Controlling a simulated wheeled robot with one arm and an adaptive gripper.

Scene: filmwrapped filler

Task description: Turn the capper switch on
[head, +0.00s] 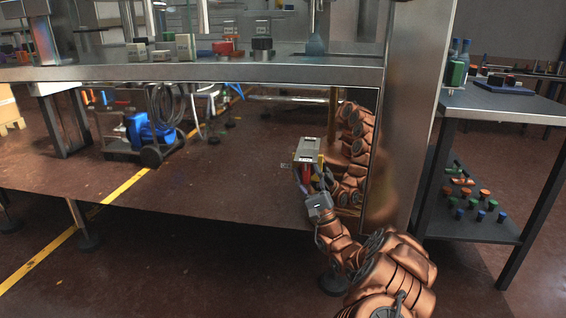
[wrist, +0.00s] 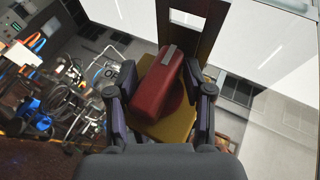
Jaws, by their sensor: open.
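The capper switch is a red handle (wrist: 160,82) on a yellow plate (wrist: 172,130). In the wrist view the handle is tilted, its top leaning to the right, with a grey strip at that end. My gripper (wrist: 160,76) is open, with one dark finger on each side of the handle. I cannot tell whether either finger touches it. In the head view my gripper (head: 312,180) is at a small grey box (head: 307,147), and a bit of the red handle (head: 305,173) shows beside the fingers. The rest of the switch is hidden there.
The switch box is by the shiny lower panel of a steel machine (head: 230,75), which mirrors my arm. Small blocks stand on the machine's top. A side table (head: 500,104) with a lower shelf stands at the right. A blue cart (head: 150,130) appears at the left.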

